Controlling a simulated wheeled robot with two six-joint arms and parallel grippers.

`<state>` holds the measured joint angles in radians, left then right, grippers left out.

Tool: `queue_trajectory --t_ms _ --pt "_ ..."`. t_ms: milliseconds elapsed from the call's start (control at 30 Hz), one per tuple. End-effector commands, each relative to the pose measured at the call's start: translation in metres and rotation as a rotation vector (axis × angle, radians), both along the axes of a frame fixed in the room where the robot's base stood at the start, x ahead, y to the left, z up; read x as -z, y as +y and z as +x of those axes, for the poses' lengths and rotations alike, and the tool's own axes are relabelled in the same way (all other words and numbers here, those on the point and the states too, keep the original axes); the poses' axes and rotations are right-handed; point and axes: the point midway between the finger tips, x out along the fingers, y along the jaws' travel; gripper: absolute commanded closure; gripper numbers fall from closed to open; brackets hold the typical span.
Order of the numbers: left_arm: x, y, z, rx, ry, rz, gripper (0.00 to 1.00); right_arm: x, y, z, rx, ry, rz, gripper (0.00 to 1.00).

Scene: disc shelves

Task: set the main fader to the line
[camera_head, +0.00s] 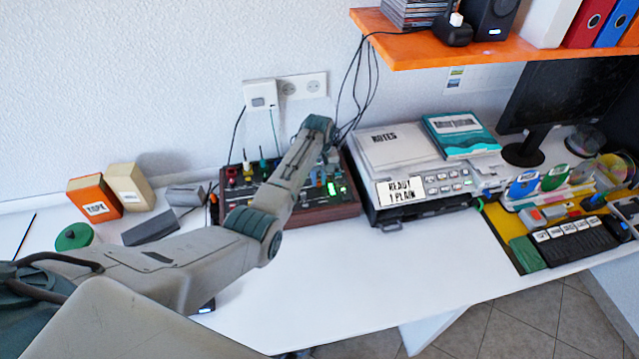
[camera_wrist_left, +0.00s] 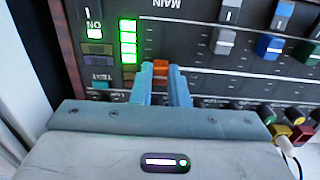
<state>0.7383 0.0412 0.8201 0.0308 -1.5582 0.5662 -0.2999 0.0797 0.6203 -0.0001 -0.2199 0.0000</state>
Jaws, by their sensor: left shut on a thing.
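The mixer (camera_head: 333,208) is a dark panel with wooden sides, standing on the white desk by the wall. My left arm reaches over it and hides part of its panel in the head view. In the left wrist view, my left gripper (camera_wrist_left: 161,72) is shut on the orange-red main fader cap (camera_wrist_left: 161,67), one blue finger on each side. The MAIN label (camera_wrist_left: 167,3) appears upside down at the top edge.
A level meter (camera_wrist_left: 128,40) with several lit green segments is left of the fingers. Grey and blue fader caps (camera_wrist_left: 269,46) and coloured knobs (camera_wrist_left: 278,132) lie to the right. The front desk is clear.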

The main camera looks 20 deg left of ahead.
Motion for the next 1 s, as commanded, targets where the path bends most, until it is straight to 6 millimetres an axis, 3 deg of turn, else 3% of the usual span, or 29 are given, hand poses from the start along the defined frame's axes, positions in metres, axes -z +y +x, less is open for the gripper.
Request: queue_trajectory --t_ms 100,133,233,633,1000 --pt "0.0 0.0 0.0 0.0 -0.001 0.001 1.0 0.0 0.0 0.0 0.0 0.0 0.0 1.0" --pt "0.0 0.0 0.0 0.0 -0.001 0.001 0.84 0.0 0.0 0.0 0.0 0.0 0.0 1.0" --pt "0.0 0.0 0.0 0.0 -0.001 0.001 0.64 0.0 0.0 0.0 0.0 0.0 0.0 1.0" --pt "-0.008 0.0 0.0 0.0 -0.002 0.0 0.64 0.001 0.0 0.0 0.0 0.0 0.0 1.0" --pt "-0.076 0.0 0.001 0.0 -0.004 0.001 0.64 0.015 0.0 0.0 0.0 0.001 0.0 1.0"
